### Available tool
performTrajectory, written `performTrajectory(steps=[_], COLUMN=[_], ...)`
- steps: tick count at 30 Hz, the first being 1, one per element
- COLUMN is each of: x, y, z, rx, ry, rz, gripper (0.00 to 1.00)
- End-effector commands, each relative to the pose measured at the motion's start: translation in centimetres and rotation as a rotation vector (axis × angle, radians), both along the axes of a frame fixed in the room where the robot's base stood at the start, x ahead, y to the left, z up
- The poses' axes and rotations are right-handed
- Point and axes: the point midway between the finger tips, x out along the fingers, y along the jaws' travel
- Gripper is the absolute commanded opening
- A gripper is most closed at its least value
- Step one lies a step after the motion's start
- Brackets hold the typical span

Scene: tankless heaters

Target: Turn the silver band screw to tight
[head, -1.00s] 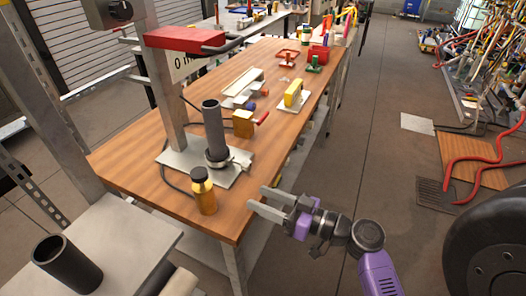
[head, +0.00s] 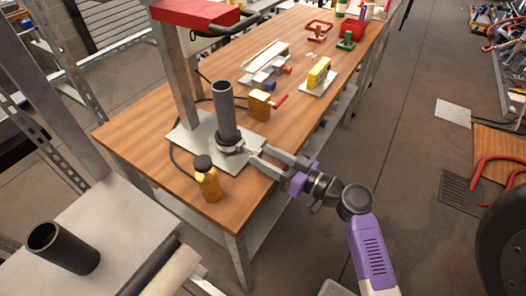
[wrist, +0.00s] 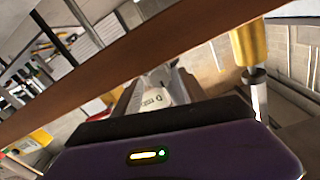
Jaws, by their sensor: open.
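A dark grey upright pipe (head: 224,112) stands on a light metal plate (head: 188,138) on the wooden table. A silver band (head: 231,146) circles its base, with a small screw part on its right side, partly hidden by my fingers. My gripper (head: 257,157), with two grey fingers and a purple body, is open. Its fingertips are just right of the band, near the screw; I cannot tell whether they touch it. In the wrist view my purple gripper body fills the bottom, and the band and screw cannot be made out.
A yellow bottle with a dark cap (head: 207,180) stands left of my gripper, near the table corner. A yellow block with a red handle (head: 260,105) stands behind the pipe. A post carries a red clamp (head: 195,12). Open floor (head: 400,140) lies to the right.

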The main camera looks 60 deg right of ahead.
Motion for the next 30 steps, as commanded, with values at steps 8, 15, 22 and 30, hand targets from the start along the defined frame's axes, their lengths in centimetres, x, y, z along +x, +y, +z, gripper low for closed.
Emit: performTrajectory(steps=[8, 15, 22, 30], x=[1.24, 1.21, 1.2, 1.2], y=[-0.01, 0.0, -0.01, 0.01], z=[-0.02, -0.03, -0.02, -0.03], rx=[-0.001, -0.001, -0.001, 0.025], ry=[0.001, 0.0, 0.0, 0.001], rz=[0.0, 0.0, -0.001, 0.0], gripper=[0.5, 0.34, 0.0, 0.0])
